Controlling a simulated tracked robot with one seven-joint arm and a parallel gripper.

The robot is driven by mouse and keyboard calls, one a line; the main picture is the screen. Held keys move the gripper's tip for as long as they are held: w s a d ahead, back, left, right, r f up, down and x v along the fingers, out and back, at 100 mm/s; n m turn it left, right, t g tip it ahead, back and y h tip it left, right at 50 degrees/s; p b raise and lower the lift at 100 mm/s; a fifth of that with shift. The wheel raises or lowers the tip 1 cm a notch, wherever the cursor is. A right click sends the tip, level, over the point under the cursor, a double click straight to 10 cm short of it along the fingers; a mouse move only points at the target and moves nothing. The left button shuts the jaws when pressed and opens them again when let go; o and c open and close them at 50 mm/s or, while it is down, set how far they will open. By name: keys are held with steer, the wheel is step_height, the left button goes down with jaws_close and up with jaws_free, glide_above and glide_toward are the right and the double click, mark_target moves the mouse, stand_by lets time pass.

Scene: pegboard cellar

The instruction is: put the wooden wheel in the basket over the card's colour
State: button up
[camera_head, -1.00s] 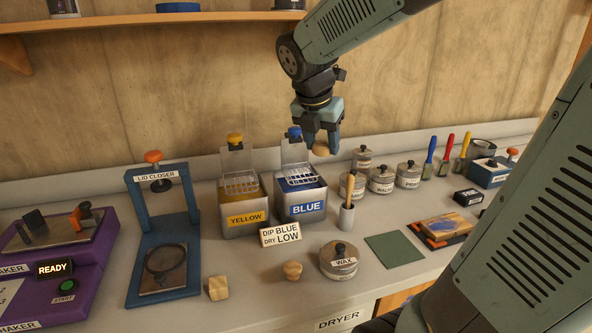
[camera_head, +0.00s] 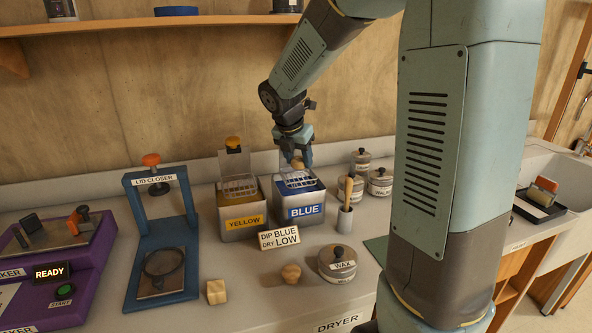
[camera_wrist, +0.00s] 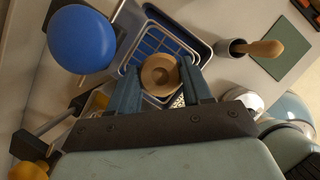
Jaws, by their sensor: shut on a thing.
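The wooden wheel (camera_wrist: 160,75) is held between the fingertips of my gripper (camera_head: 298,163); it also shows in the head view (camera_head: 298,164). My gripper is shut on it, above the wire basket (camera_wrist: 150,45) of the blue tank. The blue tank (camera_head: 306,210) is labelled BLUE and stands right of the yellow tank (camera_head: 243,222), which has its own basket (camera_head: 240,187). The card (camera_head: 279,236) in front of the tanks reads "DIP BLUE DRY LOW". The wheel appears over the basket opening in the wrist view; its exact height is hard to tell.
The blue basket's round knob (camera_wrist: 80,40) rises close beside my gripper in the wrist view. A pot with a wooden-handled tool (camera_head: 346,217) stands right of the blue tank. A wax tin (camera_head: 337,264), a wooden knob-shaped piece (camera_head: 291,273) and a wooden cube (camera_head: 216,291) stand in front.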

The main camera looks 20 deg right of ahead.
mark_target(297, 179)
steer(key=shift+w+f, duration=0.4)
steer(key=shift+f, duration=1.65)
steer(key=shift+f, duration=0.65)
steer(key=o, duration=0.8)
